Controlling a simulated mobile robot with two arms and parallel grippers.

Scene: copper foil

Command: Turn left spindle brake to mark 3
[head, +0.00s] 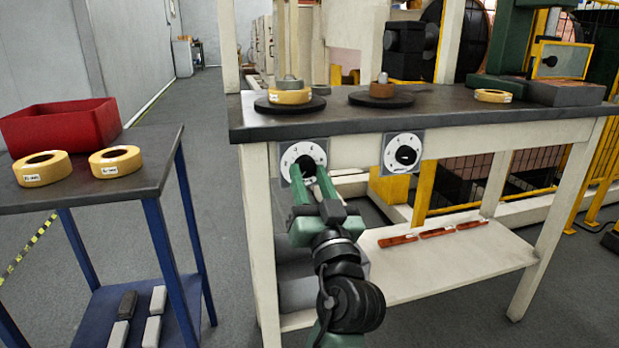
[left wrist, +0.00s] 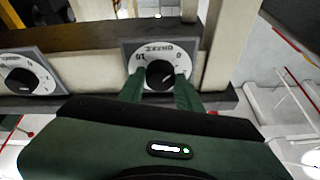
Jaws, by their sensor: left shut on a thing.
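The left spindle brake is a black round knob (head: 308,164) on a white numbered dial plate (head: 291,153) on the bench's front edge. My left gripper (head: 311,172) reaches it from the front, its green fingers shut on the knob. The left wrist view shows the knob (left wrist: 160,74) between the two fingertips (left wrist: 160,82), with the dial plate (left wrist: 160,50) turned upside down around it. The fingers hide part of the scale, and I cannot tell which mark the knob points to. My right gripper is not in view.
A second brake dial (head: 403,153) sits to the right. On the bench top (head: 450,115) are two black spindle discs, the left bearing a yellow roll (head: 289,96). A blue-legged table (head: 120,190) with a red bin (head: 62,124) and two yellow rolls stands left.

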